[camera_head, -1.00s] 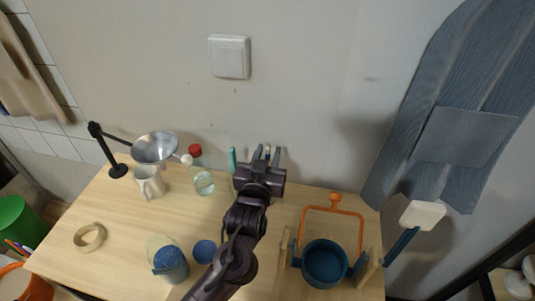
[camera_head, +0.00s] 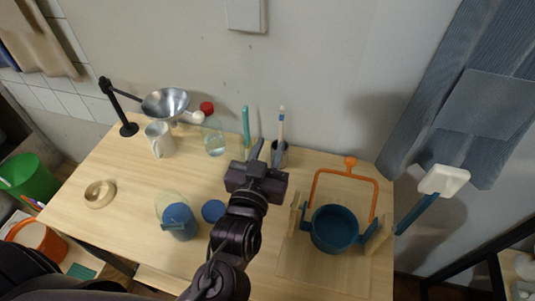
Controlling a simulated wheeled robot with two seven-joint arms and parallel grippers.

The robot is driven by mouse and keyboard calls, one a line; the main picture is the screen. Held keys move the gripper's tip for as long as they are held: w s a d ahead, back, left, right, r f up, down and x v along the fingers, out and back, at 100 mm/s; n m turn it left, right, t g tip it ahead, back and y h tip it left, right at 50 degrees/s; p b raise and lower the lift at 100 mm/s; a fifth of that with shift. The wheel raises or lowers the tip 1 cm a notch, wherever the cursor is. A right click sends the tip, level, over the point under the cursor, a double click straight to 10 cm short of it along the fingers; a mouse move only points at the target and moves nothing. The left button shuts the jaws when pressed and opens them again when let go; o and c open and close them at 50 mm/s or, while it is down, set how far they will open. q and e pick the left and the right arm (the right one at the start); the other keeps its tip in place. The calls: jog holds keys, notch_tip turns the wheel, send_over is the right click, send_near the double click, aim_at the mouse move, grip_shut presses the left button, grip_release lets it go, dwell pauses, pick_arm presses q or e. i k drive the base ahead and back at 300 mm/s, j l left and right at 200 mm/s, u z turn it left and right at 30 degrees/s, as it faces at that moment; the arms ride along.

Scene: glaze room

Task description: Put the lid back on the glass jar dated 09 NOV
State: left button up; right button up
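A flat blue disc (camera_head: 213,211), perhaps the lid, lies on the table just right of the jar. My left gripper (camera_head: 265,151) is up and to the right of the disc, pointing to the back wall. Its two fingers are apart, with nothing visible held between them. My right gripper is not in view.
A brush cup (camera_head: 279,157) is behind my gripper. A blue pot (camera_head: 335,230) is at right. A tape roll (camera_head: 99,194) lies at left.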

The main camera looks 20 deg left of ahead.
aim_at(175, 213)
jog(key=k, duration=1)
